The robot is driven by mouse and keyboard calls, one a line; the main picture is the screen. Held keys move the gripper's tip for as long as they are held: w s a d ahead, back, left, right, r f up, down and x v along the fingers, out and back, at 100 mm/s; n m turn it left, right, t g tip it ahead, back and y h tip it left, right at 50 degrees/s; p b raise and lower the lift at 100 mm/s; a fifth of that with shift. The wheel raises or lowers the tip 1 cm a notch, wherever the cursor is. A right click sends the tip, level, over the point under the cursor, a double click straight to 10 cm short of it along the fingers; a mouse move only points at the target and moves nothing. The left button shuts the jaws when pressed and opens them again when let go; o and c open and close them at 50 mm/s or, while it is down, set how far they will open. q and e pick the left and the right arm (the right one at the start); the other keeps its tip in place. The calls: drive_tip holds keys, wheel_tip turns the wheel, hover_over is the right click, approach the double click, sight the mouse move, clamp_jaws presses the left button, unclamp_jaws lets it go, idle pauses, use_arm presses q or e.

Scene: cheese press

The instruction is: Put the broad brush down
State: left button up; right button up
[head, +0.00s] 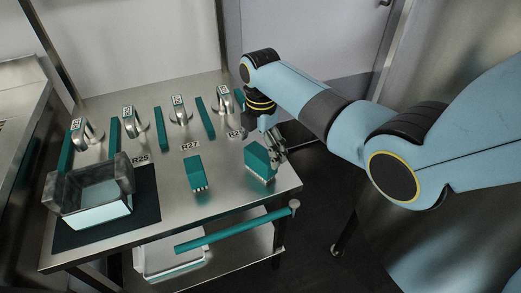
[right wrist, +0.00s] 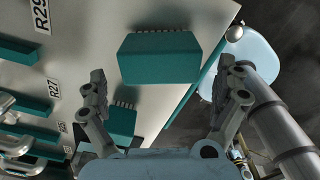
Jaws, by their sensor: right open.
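The broad brush (head: 258,160) is a teal block with pale bristles along its lower edge. It is at the right end of the steel table, near the front corner, and appears to rest there. In the right wrist view the broad brush (right wrist: 160,60) lies ahead of the fingertips, with its bristles at the top. My right gripper (head: 277,146) is just behind and right of it. In the right wrist view its fingers (right wrist: 168,88) are spread wide, with no brush gripped between them. My left gripper does not show.
A narrower teal brush (head: 193,172) stands by label R27. A clear box (head: 98,210) sits on a dark mat (head: 147,195) at left. Metal taps and teal dividers (head: 160,128) line the back. A teal bar (head: 235,231) runs along the table's front.

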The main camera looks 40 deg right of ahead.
sight(261, 153)
wheel_tip(261, 153, up, 10)
drive_tip(key=p, duration=0.1)
idle(0.5)
